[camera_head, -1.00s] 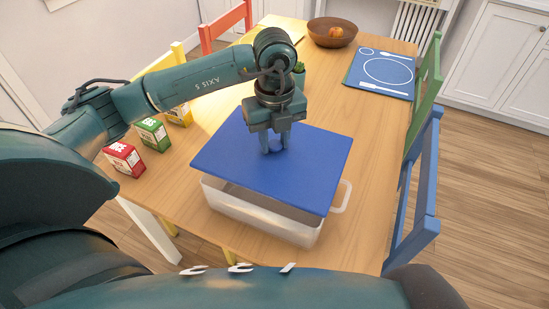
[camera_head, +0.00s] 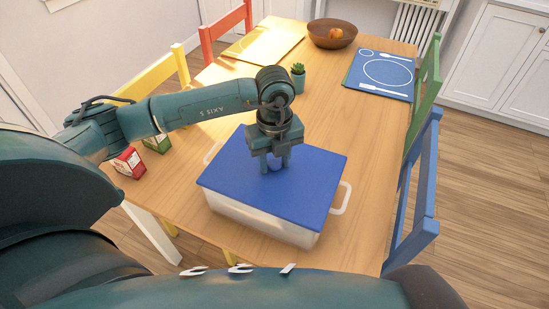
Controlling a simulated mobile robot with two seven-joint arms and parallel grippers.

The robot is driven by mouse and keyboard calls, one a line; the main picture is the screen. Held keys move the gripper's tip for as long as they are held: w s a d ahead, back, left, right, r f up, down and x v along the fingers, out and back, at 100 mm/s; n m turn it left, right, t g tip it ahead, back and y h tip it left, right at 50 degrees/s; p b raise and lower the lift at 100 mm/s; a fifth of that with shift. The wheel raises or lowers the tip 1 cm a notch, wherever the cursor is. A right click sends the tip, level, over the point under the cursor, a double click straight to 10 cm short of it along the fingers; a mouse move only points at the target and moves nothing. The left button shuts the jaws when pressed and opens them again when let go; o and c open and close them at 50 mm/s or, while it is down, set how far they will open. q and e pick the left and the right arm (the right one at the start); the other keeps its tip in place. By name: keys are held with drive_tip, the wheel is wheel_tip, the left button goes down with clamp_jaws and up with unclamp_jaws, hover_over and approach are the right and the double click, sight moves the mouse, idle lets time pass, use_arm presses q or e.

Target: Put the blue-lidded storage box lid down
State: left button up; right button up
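The blue lid (camera_head: 305,190) lies on top of the clear storage box (camera_head: 262,228) in the middle of the table and appears level with its rim. The box's white handle (camera_head: 343,199) shows on the right, and part of another shows at the far left corner. My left gripper (camera_head: 275,168) points down at the lid's middle, its two fingers around a small blue knob (camera_head: 274,168) on the lid. The fingers appear shut on this knob. My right gripper is not in view.
Red and green cartons (camera_head: 129,163) stand at the table's left edge, partly behind my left arm. A small potted plant (camera_head: 298,78), a brown bowl (camera_head: 332,33) and a blue placemat (camera_head: 380,75) are farther back.

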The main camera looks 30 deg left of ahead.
use_arm(q)
drive_tip(key=shift+o, duration=1.3)
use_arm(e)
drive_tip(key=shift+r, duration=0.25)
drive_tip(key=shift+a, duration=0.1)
